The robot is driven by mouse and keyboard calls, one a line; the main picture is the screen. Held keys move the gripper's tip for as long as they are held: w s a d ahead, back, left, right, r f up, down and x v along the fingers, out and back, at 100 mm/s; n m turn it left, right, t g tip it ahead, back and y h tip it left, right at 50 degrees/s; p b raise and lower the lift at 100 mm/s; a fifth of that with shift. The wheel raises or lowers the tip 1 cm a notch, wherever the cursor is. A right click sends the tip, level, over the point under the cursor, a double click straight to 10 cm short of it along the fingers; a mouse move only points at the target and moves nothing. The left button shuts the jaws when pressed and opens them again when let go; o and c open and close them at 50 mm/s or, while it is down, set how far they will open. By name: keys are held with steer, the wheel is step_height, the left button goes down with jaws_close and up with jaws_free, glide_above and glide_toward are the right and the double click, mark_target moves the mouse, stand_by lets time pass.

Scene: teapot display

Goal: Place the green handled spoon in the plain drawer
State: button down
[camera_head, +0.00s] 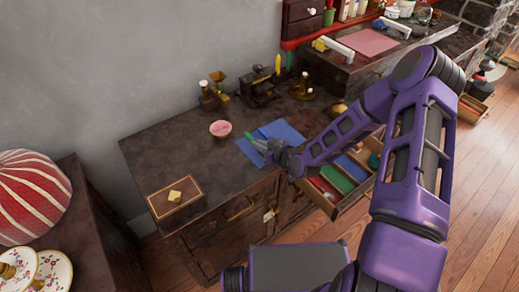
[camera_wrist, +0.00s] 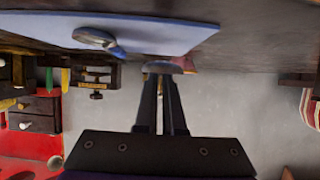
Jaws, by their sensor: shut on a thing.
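My gripper (camera_head: 266,147) is low over the blue mat (camera_head: 285,131) on the dark cabinet top. It is shut on a slim thing with a green end (camera_head: 250,138), which looks like the green handled spoon. In the wrist view, my gripper's fingers (camera_wrist: 163,78) are close together with a small grey-blue piece (camera_wrist: 168,67) at their tips; most of it is hidden. A metal spoon-like thing with a blue part (camera_wrist: 97,38) lies on the mat in that view. An open drawer (camera_head: 333,208) below has red, green and blue sections. I cannot tell which drawer is the plain one.
A pink-filled bowl (camera_head: 220,129) and a wooden box (camera_head: 174,196) stand on the cabinet top. Dark stands with a yellow candle (camera_head: 277,64) are at the back wall. A closed drawer front with a brass handle (camera_head: 240,210) faces forward. Another open drawer (camera_head: 473,106) is far right.

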steer(key=shift+f, duration=1.05)
steer(key=shift+f, duration=0.1)
steer(key=shift+f+b, duration=0.15)
steer(key=shift+b, duration=0.25)
steer(key=c, duration=1)
jaws_free()
steer(key=shift+r+p, duration=0.2)
steer(key=shift+p, duration=0.35)
